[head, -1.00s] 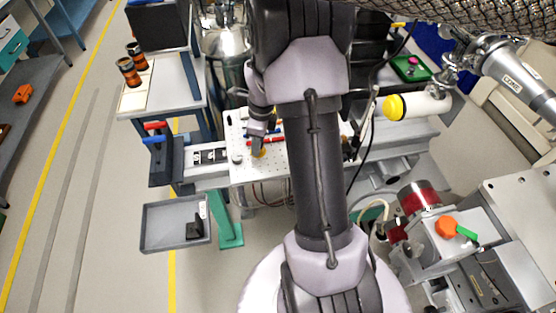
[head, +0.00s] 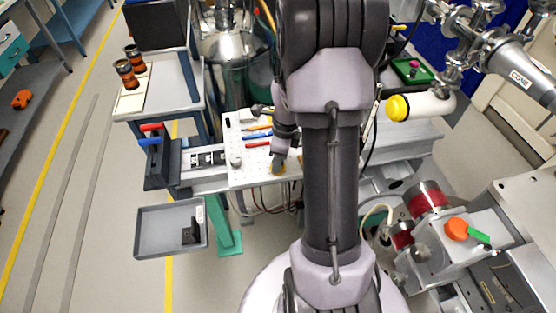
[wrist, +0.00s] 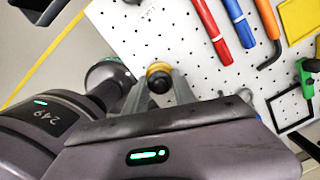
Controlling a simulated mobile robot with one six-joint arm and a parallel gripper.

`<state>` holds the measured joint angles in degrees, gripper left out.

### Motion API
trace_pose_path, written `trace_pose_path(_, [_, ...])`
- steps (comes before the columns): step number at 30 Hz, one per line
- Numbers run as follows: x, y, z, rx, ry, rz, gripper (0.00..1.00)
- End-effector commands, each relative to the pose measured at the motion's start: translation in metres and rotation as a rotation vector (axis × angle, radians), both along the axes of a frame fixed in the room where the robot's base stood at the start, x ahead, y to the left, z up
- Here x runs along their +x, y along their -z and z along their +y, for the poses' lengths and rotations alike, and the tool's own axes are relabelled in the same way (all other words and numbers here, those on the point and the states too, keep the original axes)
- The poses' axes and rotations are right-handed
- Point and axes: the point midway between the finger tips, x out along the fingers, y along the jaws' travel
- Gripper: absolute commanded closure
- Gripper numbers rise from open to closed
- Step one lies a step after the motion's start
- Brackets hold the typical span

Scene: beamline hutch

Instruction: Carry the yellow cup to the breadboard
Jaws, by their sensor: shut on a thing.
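The yellow cup (head: 279,169) is small and mostly hidden by my gripper in the head view. In the wrist view its yellow rim (wrist: 158,67) shows between my fingers, with a dark round part in front of it. My gripper (wrist: 159,92) is shut on the cup. It points down over the front part of the breadboard (head: 240,178), a white plate full of holes that also shows in the wrist view (wrist: 150,35). I cannot tell whether the cup touches the board.
On the breadboard lie a red tool (wrist: 213,30), a blue tool (wrist: 240,25), an orange hex key (wrist: 268,35), a yellow square (wrist: 300,22), a black square outline (wrist: 283,122) and a green-handled tool (wrist: 307,80). A grey tray (head: 160,240) is at front left.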

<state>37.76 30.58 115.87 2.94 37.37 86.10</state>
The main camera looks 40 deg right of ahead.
Motion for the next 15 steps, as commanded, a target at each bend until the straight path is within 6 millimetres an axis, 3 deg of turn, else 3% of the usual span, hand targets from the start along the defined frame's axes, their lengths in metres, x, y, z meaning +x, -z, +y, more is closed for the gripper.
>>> trace_pose_path(4, [0.0001, 0.0041, 0.0001, 0.0, 0.0, 0.0, 1.0])
trace_pose_path(5, [0.0, 0.0036, 0.0, 0.0, 0.0, 0.0, 0.65])
trace_pose_path(8, [0.0001, 0.0029, 0.0001, 0.0, 0.0, 0.0, 0.47])
trace_pose_path(15, [0.0001, 0.0028, 0.0001, 0.0, 0.0, 0.0, 0.47])
